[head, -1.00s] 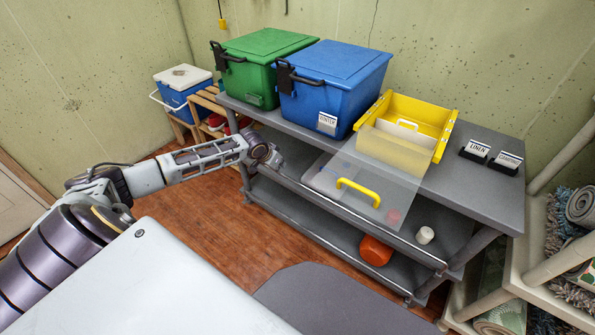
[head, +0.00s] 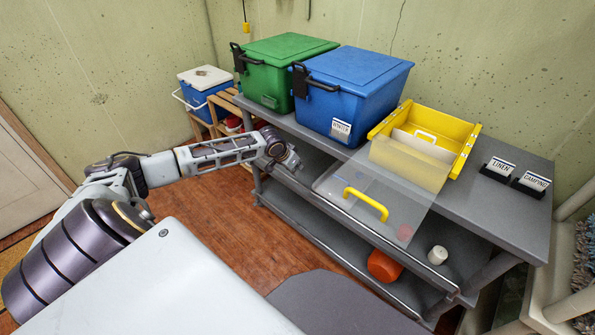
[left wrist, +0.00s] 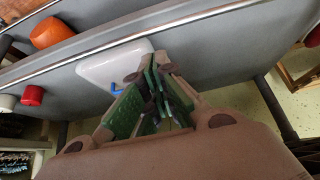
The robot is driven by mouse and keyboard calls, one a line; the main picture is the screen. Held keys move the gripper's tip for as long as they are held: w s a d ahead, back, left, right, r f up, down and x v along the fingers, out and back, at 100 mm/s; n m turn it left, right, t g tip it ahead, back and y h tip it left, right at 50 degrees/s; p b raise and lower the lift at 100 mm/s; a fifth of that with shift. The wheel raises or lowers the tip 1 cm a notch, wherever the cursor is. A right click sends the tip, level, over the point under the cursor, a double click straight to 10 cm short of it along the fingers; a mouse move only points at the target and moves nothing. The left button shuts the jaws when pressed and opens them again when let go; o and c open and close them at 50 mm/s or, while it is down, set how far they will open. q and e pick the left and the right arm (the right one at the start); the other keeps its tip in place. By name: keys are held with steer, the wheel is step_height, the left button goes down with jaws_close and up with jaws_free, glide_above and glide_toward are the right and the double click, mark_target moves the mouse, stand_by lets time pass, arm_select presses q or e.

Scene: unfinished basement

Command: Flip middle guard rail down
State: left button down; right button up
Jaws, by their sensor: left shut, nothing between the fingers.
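A thin silver guard rail (head: 437,271) runs along the front of the grey shelf unit's middle level in the head view. It also crosses the upper part of the left wrist view (left wrist: 40,90). I cannot tell clearly whether it is up or down. My left gripper (head: 294,163) is near the left part of the unit's front, just left of the clear lid. In the left wrist view my gripper's green-padded fingers (left wrist: 155,88) are together with nothing between them. I cannot tell whether they touch the rail. My right gripper does not show.
On the top shelf stand a green bin (head: 285,72), a blue bin (head: 350,95), a yellow tray (head: 460,150) and label holders (head: 497,170). A clear lid (head: 335,185) with a yellow handle overhangs the front. An orange container (head: 384,266) and a white cup (head: 437,255) are lower.

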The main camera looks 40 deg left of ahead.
mark_target(299, 184)
arm_select(q)
steer(key=b+x, duration=0.1)
steer(key=x, duration=0.3)
steer(key=shift+f+b, duration=0.15)
steer(key=shift+b, duration=0.2)
steer(key=shift+b+x, duration=0.4)
steer(key=shift+x, duration=0.45)
steer(key=shift+b+x, duration=0.65)
steer(key=shift+x, duration=0.95)
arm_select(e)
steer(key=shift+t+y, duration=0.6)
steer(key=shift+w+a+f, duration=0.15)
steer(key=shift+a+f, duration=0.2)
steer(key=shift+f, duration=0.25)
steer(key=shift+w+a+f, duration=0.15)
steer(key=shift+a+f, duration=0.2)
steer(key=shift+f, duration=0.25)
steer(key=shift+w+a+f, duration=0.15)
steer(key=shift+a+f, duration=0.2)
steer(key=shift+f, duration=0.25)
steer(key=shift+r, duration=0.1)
